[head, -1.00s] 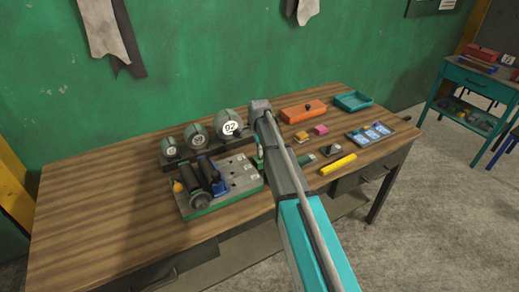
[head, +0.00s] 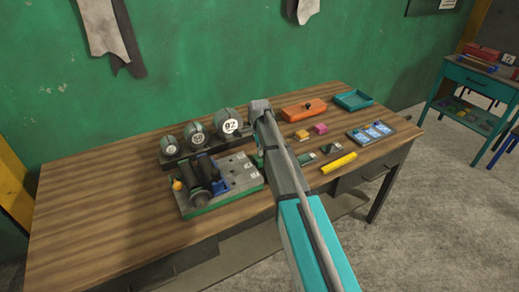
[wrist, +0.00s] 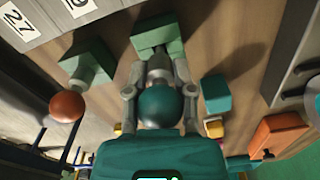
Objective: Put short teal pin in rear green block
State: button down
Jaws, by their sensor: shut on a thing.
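My gripper (wrist: 160,88), in the wrist view, is shut on the short teal pin (wrist: 160,106), whose round teal head shows between the grey fingers. The pin's lower part is hard to separate from the fingertips. A green block (wrist: 157,32) shows just beyond the tips; whether the pin touches or enters it cannot be told. In the head view my arm hides the gripper and pin; a small green block (head: 305,160) shows right of the arm.
A grey plate fixture (head: 238,172) with dark cylinders stands left of my arm, with several round gauges (head: 231,122) behind. A teal block (wrist: 216,92) is close right of the gripper. An orange box (head: 303,110), teal tray (head: 353,100) and yellow bar (head: 338,162) lie right. The left tabletop is clear.

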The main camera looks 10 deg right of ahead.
jog(key=shift+f+b, duration=0.75)
dwell(0.4)
jog(key=shift+c, duration=1.9)
grip_release()
jog(key=shift+r, duration=0.15)
